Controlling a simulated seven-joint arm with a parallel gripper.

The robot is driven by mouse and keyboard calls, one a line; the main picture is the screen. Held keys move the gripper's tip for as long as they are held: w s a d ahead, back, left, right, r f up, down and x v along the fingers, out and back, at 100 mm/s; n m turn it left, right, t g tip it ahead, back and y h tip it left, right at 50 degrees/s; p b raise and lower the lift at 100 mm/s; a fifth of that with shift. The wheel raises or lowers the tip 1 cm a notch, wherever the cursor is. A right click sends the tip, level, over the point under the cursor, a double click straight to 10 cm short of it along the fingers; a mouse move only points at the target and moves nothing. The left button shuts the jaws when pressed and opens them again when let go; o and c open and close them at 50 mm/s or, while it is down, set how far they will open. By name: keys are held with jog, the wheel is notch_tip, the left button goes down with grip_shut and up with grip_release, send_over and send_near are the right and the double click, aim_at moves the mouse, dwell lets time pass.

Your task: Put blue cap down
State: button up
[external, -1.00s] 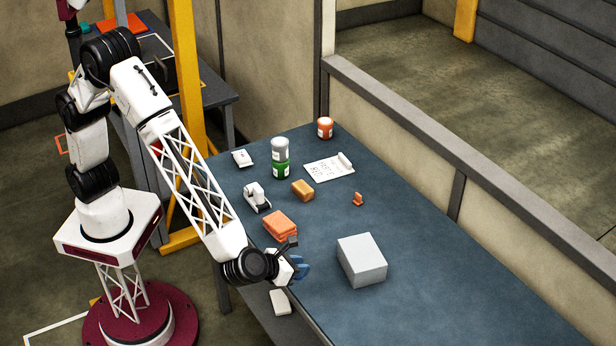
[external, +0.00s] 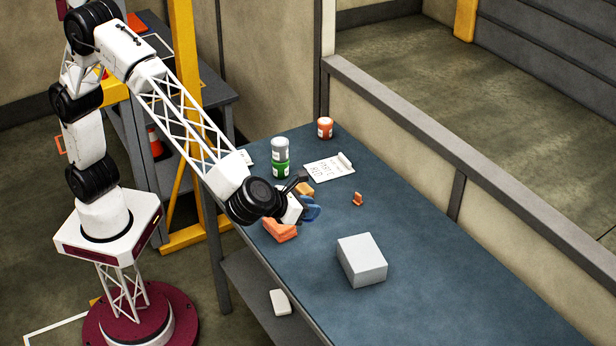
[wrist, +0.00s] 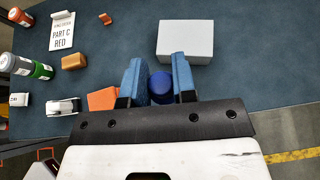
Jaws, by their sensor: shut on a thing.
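My gripper (wrist: 160,84) is shut on the blue cap (wrist: 161,86), which sits between the two blue finger pads in the wrist view. In the external view my gripper (external: 310,211) is above the table, over the area by the orange cloth-like stack (external: 281,231). The cap cannot be told apart from the blue fingers there. I cannot tell the exact height of the cap over the table (external: 440,285).
A light grey box (external: 362,260) stands right of my gripper. A tan block (wrist: 74,62), an orange piece (external: 357,199), a paper sheet (external: 328,169), a green-and-grey can stack (external: 280,158) and an orange jar (external: 325,128) are farther back. The table's right front is clear.

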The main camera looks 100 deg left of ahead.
jog(key=s+a+m+t+h, duration=0.2)
jog(key=a+m+h, duration=0.2)
jog(key=a, duration=2.5)
jog(key=shift+s+a+m+t+h, duration=0.3)
jog(key=shift+s+a+m+h, duration=0.25)
jog(key=shift+s+a, duration=2.15)
jog(key=shift+s+a+m+t+h, duration=0.45)
jog(key=shift+s+a, duration=1)
jog(key=shift+a, duration=2.3)
jog(key=s+a+m+h, duration=0.2)
jog(key=s+a, duration=0.4)
jog(key=s, duration=0.3)
jog(key=s+a+m+h, duration=0.2)
jog(key=s+a, duration=0.3)
jog(key=s, duration=0.5)
jog(key=f, duration=1.7)
jog(key=shift+w+f, duration=0.2)
jog(key=shift+f, duration=0.2)
jog(key=shift+a, duration=0.1)
jog(key=shift+w+a+f, duration=0.25)
jog(key=shift+w+a, duration=1.1)
jog(key=shift+w, duration=0.95)
jog(key=shift+w+a+f, duration=0.2)
jog(key=shift+w+a, duration=1.2)
jog(key=shift+w, duration=0.85)
jog(key=shift+w+a+f, duration=0.25)
jog(key=shift+w+a, duration=1.1)
jog(key=shift+w, duration=0.95)
